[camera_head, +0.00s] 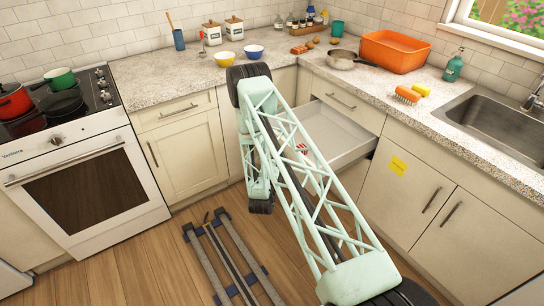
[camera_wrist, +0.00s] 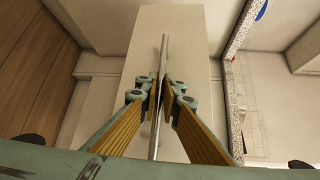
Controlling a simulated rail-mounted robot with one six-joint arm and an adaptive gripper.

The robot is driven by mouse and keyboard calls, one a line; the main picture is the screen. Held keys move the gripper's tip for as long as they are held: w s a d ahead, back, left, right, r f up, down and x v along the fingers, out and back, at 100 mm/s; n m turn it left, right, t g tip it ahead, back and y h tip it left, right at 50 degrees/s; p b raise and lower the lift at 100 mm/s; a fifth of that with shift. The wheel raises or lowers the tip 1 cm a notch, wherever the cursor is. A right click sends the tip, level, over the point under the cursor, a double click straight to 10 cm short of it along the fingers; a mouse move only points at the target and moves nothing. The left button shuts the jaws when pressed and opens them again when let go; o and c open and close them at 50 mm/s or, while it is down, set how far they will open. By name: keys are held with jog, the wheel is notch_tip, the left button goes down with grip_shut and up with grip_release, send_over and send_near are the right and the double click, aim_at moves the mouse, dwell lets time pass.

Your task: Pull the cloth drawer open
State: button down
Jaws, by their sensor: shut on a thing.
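The cloth drawer (camera_head: 335,128) stands pulled out from the right-hand cabinet run in the head view, with its pale inside showing. A small part of a red-and-white cloth (camera_head: 302,147) shows in it behind my arm's lattice. In the wrist view, the pale drawer front (camera_wrist: 190,50) fills the middle, with a long metal bar handle (camera_wrist: 164,50) across it. My gripper (camera_wrist: 161,96) is shut on this handle, one finger on each side. The head view hides the drawer front, the handle and my fingertips behind my arm.
A closed drawer (camera_head: 345,104) sits just above the open one. The counter (camera_head: 440,105) above holds a pan, an orange tub (camera_head: 395,52) and a sink. Cabinet doors (camera_head: 400,185) stand shut at right. The oven (camera_head: 85,190) is at left, with wooden floor in front.

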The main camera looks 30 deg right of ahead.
jog(key=c, duration=3.1)
grip_release()
jog(key=v, duration=1.2)
jog(key=shift+r, duration=0.1)
